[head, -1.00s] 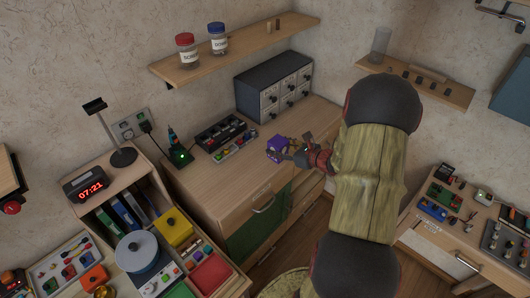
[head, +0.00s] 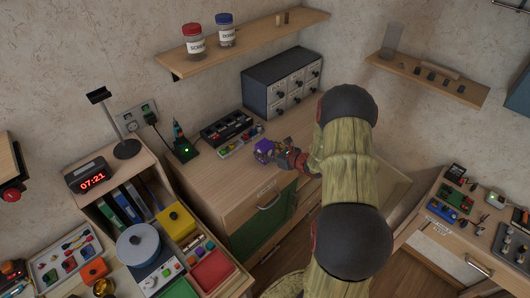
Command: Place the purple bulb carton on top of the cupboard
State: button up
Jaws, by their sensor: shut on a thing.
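The small purple bulb carton (head: 265,146) is held at the end of my arm, near the middle of the head view. My gripper (head: 276,152) is shut on it from the right. The fingers are small here and partly merge with the carton. The wooden cupboard (head: 205,178) has a light top, a drawer with a handle and a green lower front. The carton appears over the right part of this top, near its front edge. I cannot tell whether it touches the top or hangs above it.
On the cupboard top stand a grey drawer unit (head: 285,82), a black organiser (head: 226,126), small coloured parts and a soldering stand (head: 182,147). A shelf with jars (head: 245,45) hangs above. The front left of the top is bare.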

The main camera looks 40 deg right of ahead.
jog(key=shift+f, duration=0.15)
jog(key=o, duration=0.7)
jog(key=shift+f, duration=0.1)
jog(key=o, duration=0.4)
jog(key=shift+c, duration=0.2)
jog(key=shift+o, duration=0.5)
jog(key=shift+r, duration=0.2)
